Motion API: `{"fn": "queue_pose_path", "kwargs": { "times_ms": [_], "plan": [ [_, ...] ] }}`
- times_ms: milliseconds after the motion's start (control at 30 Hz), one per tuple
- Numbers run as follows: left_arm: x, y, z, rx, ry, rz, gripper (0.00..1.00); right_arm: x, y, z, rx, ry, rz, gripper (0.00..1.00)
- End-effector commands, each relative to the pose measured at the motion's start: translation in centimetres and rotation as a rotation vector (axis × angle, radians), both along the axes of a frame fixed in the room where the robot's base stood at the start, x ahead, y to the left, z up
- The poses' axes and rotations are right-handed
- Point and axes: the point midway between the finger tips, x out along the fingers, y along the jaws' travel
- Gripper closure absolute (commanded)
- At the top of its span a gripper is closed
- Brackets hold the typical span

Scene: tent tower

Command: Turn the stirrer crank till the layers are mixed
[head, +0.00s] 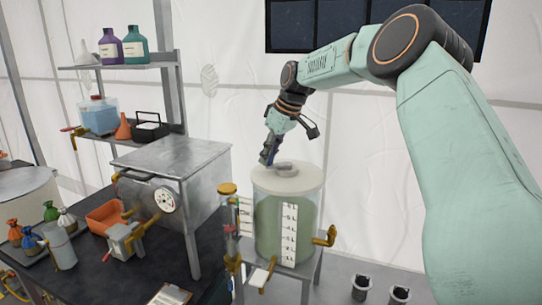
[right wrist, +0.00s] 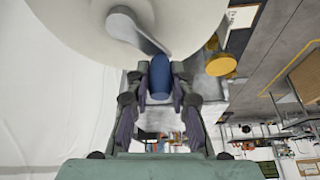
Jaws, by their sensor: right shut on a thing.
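The clear tank (head: 266,225) stands on a metal stand, filled with murky green liquid that looks about the same tone from top to bottom. Its pale round lid (head: 305,181) carries the grey stirrer crank (head: 286,168). In the right wrist view the crank arm (right wrist: 133,32) runs across the lid (right wrist: 75,18) to a blue handle (right wrist: 160,77). My right gripper (head: 267,158) is at the lid's left edge, its fingers shut on either side of the blue handle; it also shows in the right wrist view (right wrist: 160,86). My left gripper is out of view.
A brass tap (head: 325,237) sticks out at the tank's right, and a narrow brass-topped column (head: 228,210) stands at its left. A metal box with a dial (head: 163,199) and a cluttered dark bench (head: 150,265) lie further left. Cups (head: 361,287) stand low at the right.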

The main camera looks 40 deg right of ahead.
Motion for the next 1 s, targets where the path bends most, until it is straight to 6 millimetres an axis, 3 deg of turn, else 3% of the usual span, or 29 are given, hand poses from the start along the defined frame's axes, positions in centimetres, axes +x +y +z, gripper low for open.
{"fn": "queue_pose_path", "kwargs": {
  "times_ms": [400, 1000],
  "plan": [
    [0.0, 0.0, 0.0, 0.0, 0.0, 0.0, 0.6, 1.9, -1.4, 0.5, -0.006, -0.013, -0.394, 1.0],
    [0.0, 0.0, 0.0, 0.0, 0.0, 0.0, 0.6, 3.0, -4.1, 0.5, -0.004, -0.013, -0.964, 1.0]
  ]
}}
